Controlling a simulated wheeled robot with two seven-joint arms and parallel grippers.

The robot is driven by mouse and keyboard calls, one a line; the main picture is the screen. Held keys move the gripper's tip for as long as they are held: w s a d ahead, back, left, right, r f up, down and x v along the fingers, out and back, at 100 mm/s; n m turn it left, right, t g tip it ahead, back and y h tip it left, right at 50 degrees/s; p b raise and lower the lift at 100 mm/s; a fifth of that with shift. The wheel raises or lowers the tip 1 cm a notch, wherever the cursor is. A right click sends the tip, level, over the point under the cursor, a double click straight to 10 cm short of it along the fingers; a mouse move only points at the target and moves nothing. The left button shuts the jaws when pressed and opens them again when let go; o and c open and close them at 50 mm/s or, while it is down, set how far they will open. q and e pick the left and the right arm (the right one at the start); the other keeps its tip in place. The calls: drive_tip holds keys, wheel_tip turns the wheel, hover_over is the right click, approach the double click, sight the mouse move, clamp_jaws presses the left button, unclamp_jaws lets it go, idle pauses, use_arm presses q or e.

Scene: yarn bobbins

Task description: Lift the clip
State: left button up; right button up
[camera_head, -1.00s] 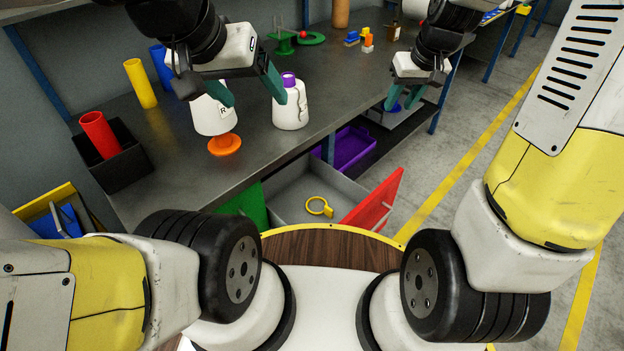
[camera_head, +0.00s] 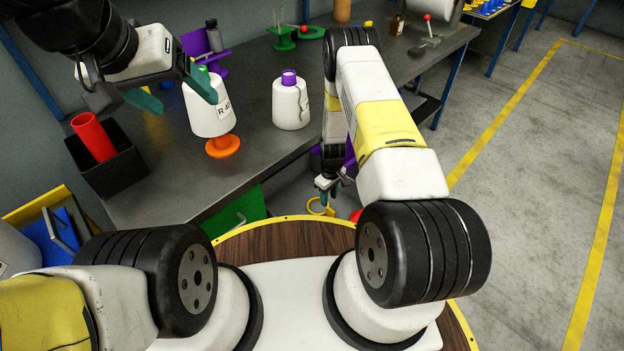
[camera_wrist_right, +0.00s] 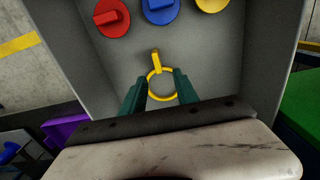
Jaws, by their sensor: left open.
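The clip, a yellow ring with a short tab, lies in an open grey drawer in the right wrist view (camera_wrist_right: 155,63). In the right wrist view, the two green fingers of my right gripper (camera_wrist_right: 160,76) are apart on either side of the ring. I cannot tell whether they touch it. My left gripper (camera_head: 176,93) is open and empty over the left of the table, near a white bobbin (camera_head: 208,112).
The grey drawer walls (camera_wrist_right: 280,50) stand close around my right gripper. Red (camera_wrist_right: 112,20), blue (camera_wrist_right: 158,12) and yellow (camera_wrist_right: 212,4) knobbed discs are beyond the clip. A second white bobbin (camera_head: 290,108) and a black bin (camera_head: 112,172) are on the table (camera_head: 250,150).

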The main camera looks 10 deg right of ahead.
sight(329, 208)
wheel_tip(329, 208, down, 8)
drive_tip(key=shift+w+d, duration=0.15)
idle(0.3)
drive_tip(key=shift+c, duration=0.3)
clamp_jaws()
